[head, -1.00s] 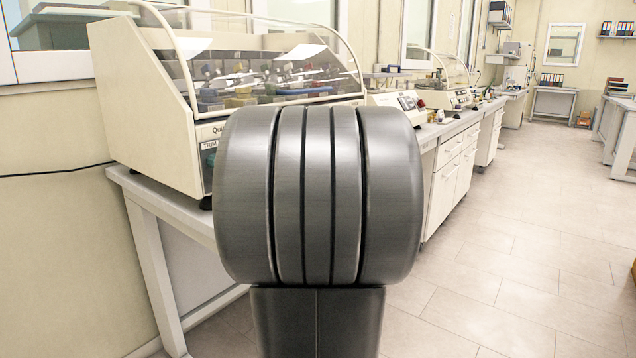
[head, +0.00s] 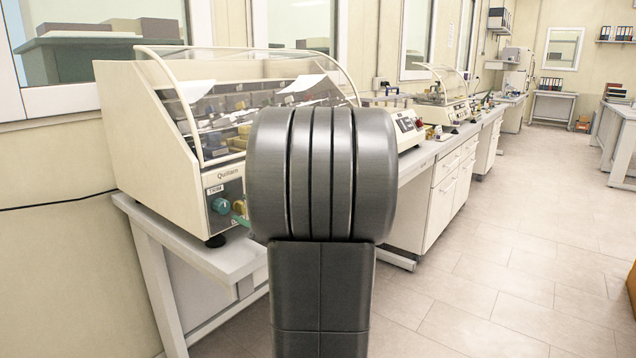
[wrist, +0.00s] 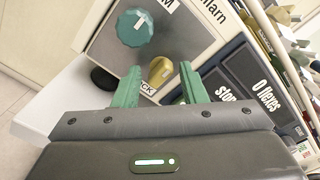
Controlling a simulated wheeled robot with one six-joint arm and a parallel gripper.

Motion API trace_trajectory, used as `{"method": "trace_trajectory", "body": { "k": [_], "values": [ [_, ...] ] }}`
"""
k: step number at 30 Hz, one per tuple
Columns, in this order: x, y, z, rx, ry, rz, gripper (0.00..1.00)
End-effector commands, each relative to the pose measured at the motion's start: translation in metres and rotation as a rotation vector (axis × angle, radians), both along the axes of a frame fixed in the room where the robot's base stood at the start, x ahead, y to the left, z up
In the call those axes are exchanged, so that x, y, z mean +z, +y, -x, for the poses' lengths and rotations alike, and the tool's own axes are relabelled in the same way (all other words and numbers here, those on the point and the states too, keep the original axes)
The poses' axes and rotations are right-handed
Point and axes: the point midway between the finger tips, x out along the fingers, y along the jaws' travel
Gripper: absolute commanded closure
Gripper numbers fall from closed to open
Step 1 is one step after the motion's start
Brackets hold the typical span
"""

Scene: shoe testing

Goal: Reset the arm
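My gripper (wrist: 160,70) has two green fingers set apart, with nothing held between them in the wrist view. A brass-coloured knob (wrist: 160,71) shows in the gap, behind the fingers. I cannot tell whether the fingers touch the machine. In the head view my dark grey arm fills the middle and hides most of the gripper; only a bit of green shows at its left edge. The cream machine (head: 152,150) with a clear curved cover stands behind and left of the arm. Its front panel carries a teal knob (head: 221,206), which also shows in the wrist view (wrist: 135,27).
The machine stands on a white-topped bench (head: 180,243) along the left wall. More benches with devices (head: 440,112) run toward the back. The tiled floor (head: 500,250) at the right is open.

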Motion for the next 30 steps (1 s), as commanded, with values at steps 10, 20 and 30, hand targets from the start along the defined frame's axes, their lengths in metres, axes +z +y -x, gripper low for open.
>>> {"method": "trace_trajectory", "body": {
  "k": [10,20,30],
  "values": [
    [0.0051,-0.0006,-0.0006,-0.002,0.155,-0.120,0.62],
    [0.0054,-0.0010,-0.0010,-0.001,0.300,-0.232,0.62],
    [0.0057,-0.0013,-0.0014,-0.001,0.450,-0.350,0.62]
  ]
}}
